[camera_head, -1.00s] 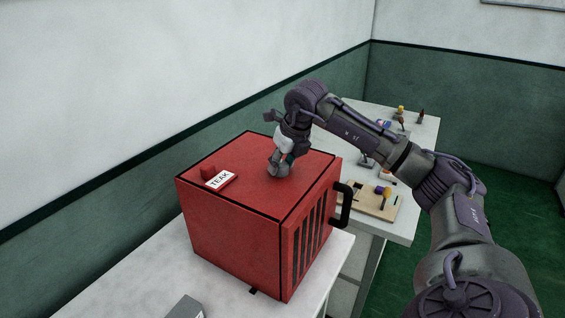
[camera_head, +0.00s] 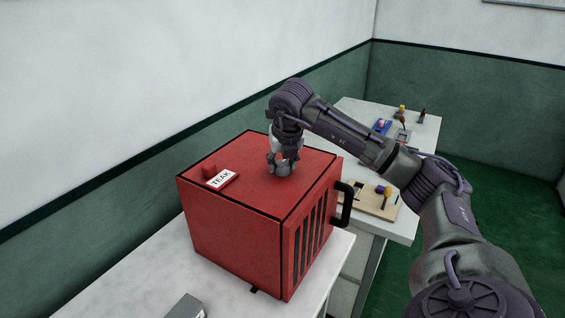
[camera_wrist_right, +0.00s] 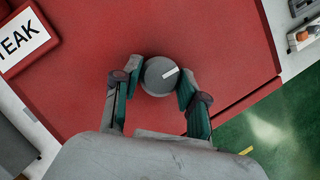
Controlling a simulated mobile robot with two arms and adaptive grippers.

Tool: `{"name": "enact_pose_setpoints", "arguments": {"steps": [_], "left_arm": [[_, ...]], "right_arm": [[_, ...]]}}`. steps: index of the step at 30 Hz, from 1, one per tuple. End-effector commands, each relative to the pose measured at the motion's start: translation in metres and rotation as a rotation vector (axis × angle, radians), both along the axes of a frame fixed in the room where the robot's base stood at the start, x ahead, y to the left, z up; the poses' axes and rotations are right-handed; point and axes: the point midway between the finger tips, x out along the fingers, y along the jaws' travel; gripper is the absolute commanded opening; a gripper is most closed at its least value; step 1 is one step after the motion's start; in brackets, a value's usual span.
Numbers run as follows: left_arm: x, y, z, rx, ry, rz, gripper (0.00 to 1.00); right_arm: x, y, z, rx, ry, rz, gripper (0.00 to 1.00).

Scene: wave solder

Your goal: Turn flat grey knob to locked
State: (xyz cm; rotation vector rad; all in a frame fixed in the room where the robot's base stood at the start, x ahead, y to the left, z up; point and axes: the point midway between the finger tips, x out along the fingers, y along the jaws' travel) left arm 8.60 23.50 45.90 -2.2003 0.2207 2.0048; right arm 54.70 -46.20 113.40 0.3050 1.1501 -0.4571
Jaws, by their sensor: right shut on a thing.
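The flat grey knob (camera_wrist_right: 159,77) is a round dial with a white line on top. It sits on the top face of the red box (camera_head: 240,190), and the line points toward the upper right in the right wrist view. My right gripper (camera_wrist_right: 157,84) has a finger on each side of the knob and is shut on it. In the head view my right gripper (camera_head: 281,165) reaches down onto the box top and hides most of the knob. Any lock marking beside the knob cannot be made out. My left gripper is not in view.
A black handle (camera_head: 346,204) juts from the box's right side. A second white table (camera_head: 405,228) holds a wooden board (camera_head: 374,206) and small items.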

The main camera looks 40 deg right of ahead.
Motion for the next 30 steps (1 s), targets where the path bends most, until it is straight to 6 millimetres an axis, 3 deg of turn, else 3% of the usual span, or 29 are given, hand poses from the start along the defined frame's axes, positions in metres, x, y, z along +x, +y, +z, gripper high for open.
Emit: {"name": "enact_pose_setpoints", "arguments": {"steps": [6, 7, 11, 23, 30], "left_arm": [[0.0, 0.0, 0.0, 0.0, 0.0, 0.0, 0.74], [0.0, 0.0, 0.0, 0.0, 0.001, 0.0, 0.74], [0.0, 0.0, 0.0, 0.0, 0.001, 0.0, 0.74], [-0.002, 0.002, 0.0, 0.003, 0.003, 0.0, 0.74], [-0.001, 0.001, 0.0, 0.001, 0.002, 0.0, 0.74]], "right_arm": [[0.0, 0.0, 0.0, 0.0, 0.001, -0.002, 0.08], [0.0, 0.0, 0.0, 0.001, 0.0, -0.002, 0.44], [0.0, 0.0, 0.0, 0.001, 0.001, -0.001, 0.66], [-0.001, 0.001, 0.005, 0.001, -0.002, 0.0, 0.67], [-0.014, 0.009, 0.045, 0.001, -0.006, 0.001, 0.67]]}}
